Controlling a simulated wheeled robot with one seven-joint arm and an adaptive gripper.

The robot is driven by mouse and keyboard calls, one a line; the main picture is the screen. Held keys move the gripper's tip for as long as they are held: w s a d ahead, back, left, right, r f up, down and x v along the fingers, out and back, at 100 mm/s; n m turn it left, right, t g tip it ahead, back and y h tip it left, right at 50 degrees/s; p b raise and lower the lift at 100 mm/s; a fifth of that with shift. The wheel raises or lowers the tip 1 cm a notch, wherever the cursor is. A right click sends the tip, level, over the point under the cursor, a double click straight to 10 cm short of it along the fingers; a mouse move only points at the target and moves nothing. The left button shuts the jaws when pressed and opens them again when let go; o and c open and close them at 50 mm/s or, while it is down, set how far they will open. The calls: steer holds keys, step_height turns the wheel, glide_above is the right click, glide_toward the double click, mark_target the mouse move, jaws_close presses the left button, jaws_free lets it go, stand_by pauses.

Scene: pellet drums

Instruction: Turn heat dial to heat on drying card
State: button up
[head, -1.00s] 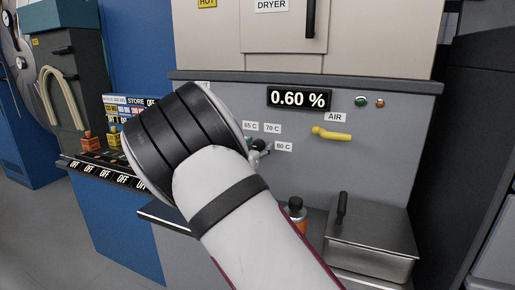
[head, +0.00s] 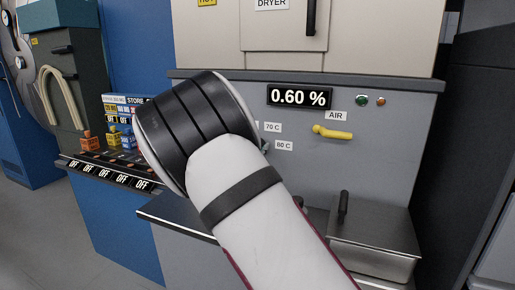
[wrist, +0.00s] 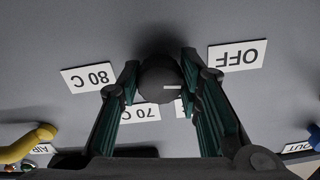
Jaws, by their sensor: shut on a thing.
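The heat dial (wrist: 158,82) is a round dark knob with a short white mark that points to the right in the wrist view. My gripper (wrist: 160,72) has its green-padded fingers on both sides of the dial, shut on it. Around it, upside down, are the labels 80 C (wrist: 88,77), 70 C (wrist: 140,112) and OFF (wrist: 237,56). Another label beside the right finger is mostly hidden. In the head view my arm hides the dial; labels 70 C (head: 272,127) and 80 C (head: 284,145) show beside it. I cannot make out a drying card.
The dryer display (head: 299,96) reads 0.60 %. A yellow air lever (head: 333,132) is right of the dial, under green and red buttons. A metal lidded box (head: 372,240) stands below on the ledge. A row of OFF switches (head: 105,173) is at left.

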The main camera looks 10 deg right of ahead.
steer(key=m+b, duration=0.3)
steer(key=m, duration=0.2)
steer(key=shift+f+m, duration=0.1)
steer(key=shift+m, duration=0.2)
steer(key=shift+m+b, duration=1.65)
steer(key=shift+m, duration=0.55)
steer(key=o, duration=1.2)
steer(key=shift+a, duration=0.1)
steer(key=v, duration=1.2)
